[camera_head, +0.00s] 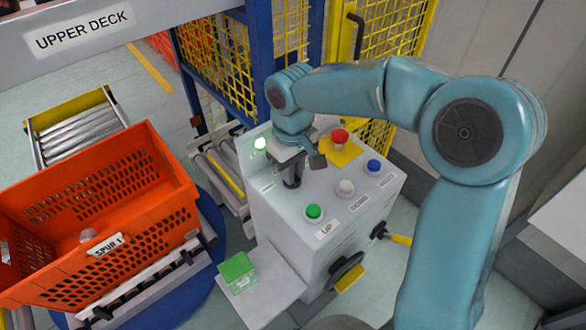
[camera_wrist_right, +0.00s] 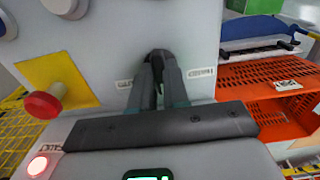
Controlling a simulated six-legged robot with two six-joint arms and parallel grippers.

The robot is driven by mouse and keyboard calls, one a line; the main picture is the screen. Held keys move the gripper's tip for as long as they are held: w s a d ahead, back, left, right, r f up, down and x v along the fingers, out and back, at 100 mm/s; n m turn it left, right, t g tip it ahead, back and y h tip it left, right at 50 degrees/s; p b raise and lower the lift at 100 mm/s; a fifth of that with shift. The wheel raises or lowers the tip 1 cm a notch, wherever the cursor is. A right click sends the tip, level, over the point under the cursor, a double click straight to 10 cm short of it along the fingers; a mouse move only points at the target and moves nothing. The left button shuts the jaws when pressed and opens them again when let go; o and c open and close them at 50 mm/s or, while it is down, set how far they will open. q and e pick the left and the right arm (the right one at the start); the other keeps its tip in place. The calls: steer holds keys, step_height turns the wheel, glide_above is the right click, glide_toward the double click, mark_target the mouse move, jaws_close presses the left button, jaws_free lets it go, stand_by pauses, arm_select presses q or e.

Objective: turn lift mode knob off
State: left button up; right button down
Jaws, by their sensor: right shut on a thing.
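The control box (camera_head: 320,243) stands right of the orange tote. My right gripper (camera_head: 292,178) points down onto its top near the left side. In the right wrist view my right gripper (camera_wrist_right: 157,80) has its fingers closed around a dark knob (camera_wrist_right: 157,57). Small labels sit on either side of the knob, one left (camera_wrist_right: 124,83) and one right (camera_wrist_right: 201,72), too small to read. The fingers hide much of the knob, so its exact angle is unclear. My left gripper is in neither view.
A red mushroom button (camera_head: 340,137) on a yellow plate sits behind right of the gripper. Green (camera_head: 314,211), white (camera_head: 345,187) and blue (camera_head: 374,166) buttons line the front. The orange tote (camera_head: 150,190) stands left; a green block (camera_head: 237,268) lies on a shelf.

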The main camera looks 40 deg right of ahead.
steer(key=c, duration=1.1)
jaws_free()
steer(key=shift+w, duration=0.15)
steer(key=shift+w+f, duration=0.1)
steer(key=shift+w, duration=0.05)
steer(key=shift+s+r, duration=0.2)
step_height(320, 180, up, 16)
steer(key=shift+w+p, duration=0.1)
steer(key=shift+p, duration=0.4)
